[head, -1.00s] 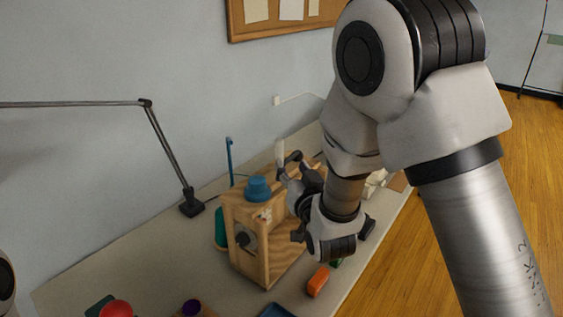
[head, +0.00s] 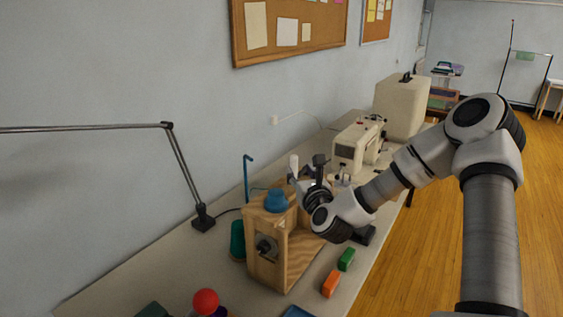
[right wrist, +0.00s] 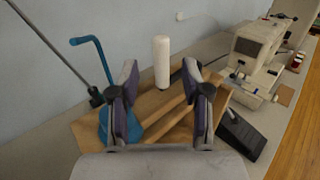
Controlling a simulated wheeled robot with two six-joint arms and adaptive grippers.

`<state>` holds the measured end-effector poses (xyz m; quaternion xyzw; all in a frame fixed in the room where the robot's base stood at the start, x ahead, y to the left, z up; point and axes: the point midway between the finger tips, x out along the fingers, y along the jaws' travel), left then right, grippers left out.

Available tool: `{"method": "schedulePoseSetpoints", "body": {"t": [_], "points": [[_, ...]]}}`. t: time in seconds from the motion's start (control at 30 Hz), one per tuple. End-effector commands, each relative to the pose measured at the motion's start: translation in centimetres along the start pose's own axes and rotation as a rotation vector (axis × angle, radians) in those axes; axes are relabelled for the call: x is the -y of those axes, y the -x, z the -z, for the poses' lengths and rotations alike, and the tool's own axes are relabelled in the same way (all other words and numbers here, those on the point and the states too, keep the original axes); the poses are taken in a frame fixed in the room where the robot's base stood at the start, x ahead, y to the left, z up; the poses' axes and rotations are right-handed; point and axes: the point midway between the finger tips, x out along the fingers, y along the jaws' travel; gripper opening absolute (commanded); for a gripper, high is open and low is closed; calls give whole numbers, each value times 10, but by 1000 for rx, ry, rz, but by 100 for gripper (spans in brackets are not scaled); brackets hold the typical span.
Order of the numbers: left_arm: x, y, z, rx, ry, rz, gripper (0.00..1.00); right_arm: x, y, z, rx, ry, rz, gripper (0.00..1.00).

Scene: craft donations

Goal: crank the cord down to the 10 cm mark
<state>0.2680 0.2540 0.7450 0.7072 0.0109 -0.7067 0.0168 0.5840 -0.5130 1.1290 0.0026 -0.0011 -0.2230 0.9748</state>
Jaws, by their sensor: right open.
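A wooden box frame (head: 278,262) stands on the table, with a blue cone-shaped piece (head: 277,201) on top and a dark round knob (head: 265,247) on its front face. A white upright cylinder (right wrist: 162,62), which looks like a crank handle, rises at the far side of the box top; it also shows in the head view (head: 293,165). My right gripper (right wrist: 160,82) is open, its fingers on either side of the cylinder's line in the wrist view, with the cylinder apparently beyond the tips. I cannot make out the cord or any 10 cm mark. My left gripper is out of view.
A blue bent rod (head: 247,178) stands behind the box and a green spool (head: 237,240) beside it. Orange (head: 331,283) and green (head: 347,259) blocks lie to its right. A sewing machine (head: 355,148), dark pedal (right wrist: 242,135) and lamp base (head: 202,219) stand nearby.

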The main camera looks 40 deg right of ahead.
Motion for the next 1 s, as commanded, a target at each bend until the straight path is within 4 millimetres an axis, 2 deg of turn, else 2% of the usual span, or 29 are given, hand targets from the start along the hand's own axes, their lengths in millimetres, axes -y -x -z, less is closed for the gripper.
{"method": "schedulePoseSetpoints", "body": {"t": [0.2, 0.3, 0.4, 0.6, 0.67, 0.73, 0.77, 1.0], "points": [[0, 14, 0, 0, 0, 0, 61, -1, -43, -3, 2, 9, -1, 48], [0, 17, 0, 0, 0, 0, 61, -1, -57, -2, 1, 9, -1, 48], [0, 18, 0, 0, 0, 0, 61, -1, -63, -1, 1, 6, -1, 48], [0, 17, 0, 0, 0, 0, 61, -1, -64, 0, 0, 5, -1, 48], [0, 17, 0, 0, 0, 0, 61, -1, -64, 0, 0, 5, -1, 30], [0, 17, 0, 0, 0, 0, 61, -1, -64, 0, 0, 5, -1, 5], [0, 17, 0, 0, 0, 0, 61, -1, -64, -1, 1, 5, -1, 0], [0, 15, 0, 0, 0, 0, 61, -2, -65, 0, 1, 7, 1, 0]]}}
